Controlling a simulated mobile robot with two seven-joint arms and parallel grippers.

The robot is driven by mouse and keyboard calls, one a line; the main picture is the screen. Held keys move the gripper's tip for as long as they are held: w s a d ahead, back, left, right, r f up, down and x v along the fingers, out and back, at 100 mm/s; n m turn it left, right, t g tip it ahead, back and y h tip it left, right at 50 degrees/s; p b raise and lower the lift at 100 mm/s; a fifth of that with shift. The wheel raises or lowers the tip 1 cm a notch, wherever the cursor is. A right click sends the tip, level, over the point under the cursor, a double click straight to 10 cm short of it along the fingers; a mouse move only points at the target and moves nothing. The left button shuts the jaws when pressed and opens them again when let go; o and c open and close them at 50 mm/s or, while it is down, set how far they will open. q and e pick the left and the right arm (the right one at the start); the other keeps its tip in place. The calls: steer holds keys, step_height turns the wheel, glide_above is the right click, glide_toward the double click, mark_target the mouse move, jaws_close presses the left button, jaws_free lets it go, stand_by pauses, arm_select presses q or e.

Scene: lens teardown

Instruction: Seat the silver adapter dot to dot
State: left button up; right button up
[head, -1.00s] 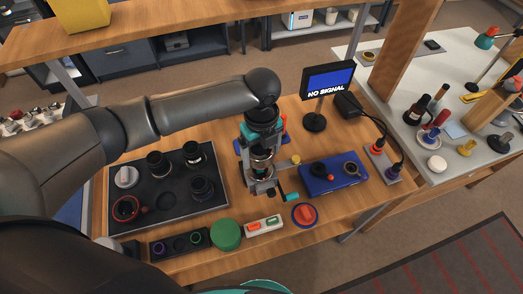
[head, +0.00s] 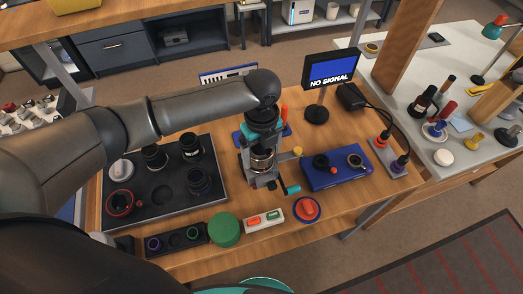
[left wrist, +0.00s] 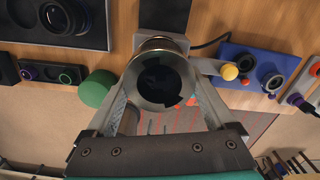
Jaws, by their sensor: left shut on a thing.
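My left gripper (left wrist: 160,85) points down over the clamp stand (head: 262,180) in the middle of the bench. In the left wrist view its two fingers are shut on the silver adapter (left wrist: 148,101), a shiny metal ring with a dark round inside. In the head view, a silver cylinder (head: 262,158) shows below the gripper within the stand, partly hidden. I cannot tell whether the adapter touches a seat below it. I can make out no alignment dots in either view. My right gripper is not in view.
A black tray (head: 150,217) with several lens parts lies left of the stand. A green cylinder (head: 225,229), a white button box (head: 264,220) and a red knob (head: 307,208) stand in front. A blue box (head: 325,183) and a "NO SIGNAL" screen (head: 331,68) are to the right.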

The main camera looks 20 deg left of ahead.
arm_select(q)
steer(key=shift+p, duration=0.55)
stand_by(0.6)
steer(key=shift+p, duration=0.3)
steer(key=shift+f, duration=0.75)
stand_by(1.5)
